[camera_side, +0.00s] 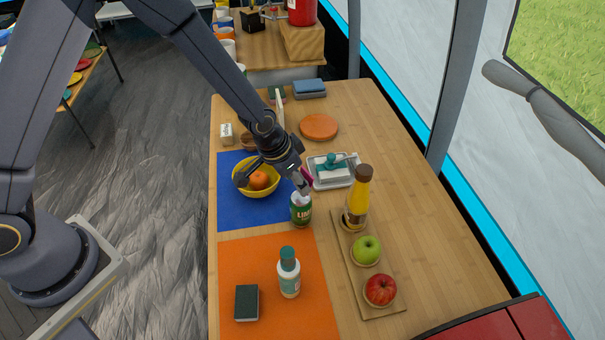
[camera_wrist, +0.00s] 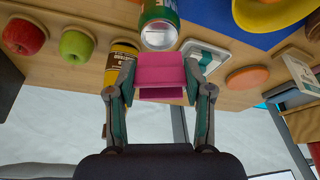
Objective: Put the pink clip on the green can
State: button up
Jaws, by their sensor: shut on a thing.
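The green can (camera_side: 301,212) stands upright near the right edge of the blue mat. In the wrist view the can (camera_wrist: 158,24) shows at the top, with its pale end toward the camera. My gripper (camera_side: 304,185) is just above and beside the can in the side view. In the wrist view my gripper (camera_wrist: 160,88) is shut on the pink clip (camera_wrist: 160,76), which sits between both fingers. Only a small bit of the clip (camera_side: 307,174) shows in the side view. The clip appears very close to the can's top; I cannot tell whether they touch.
A yellow bowl (camera_side: 274,190) with an orange stands left of the can. A yellow bottle (camera_side: 358,196), a green apple (camera_side: 366,250) and a red apple (camera_side: 380,290) stand on a board to the right. A butter dish (camera_side: 321,181) is behind. A white bottle (camera_side: 289,275) stands in front.

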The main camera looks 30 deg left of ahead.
aim_at(301, 210)
jog(key=shift+s+f, duration=0.1)
jog(key=shift+f, duration=1.1)
jog(key=shift+f, duration=0.2)
jog(key=o, duration=0.8)
jog(key=shift+c, duration=0.2)
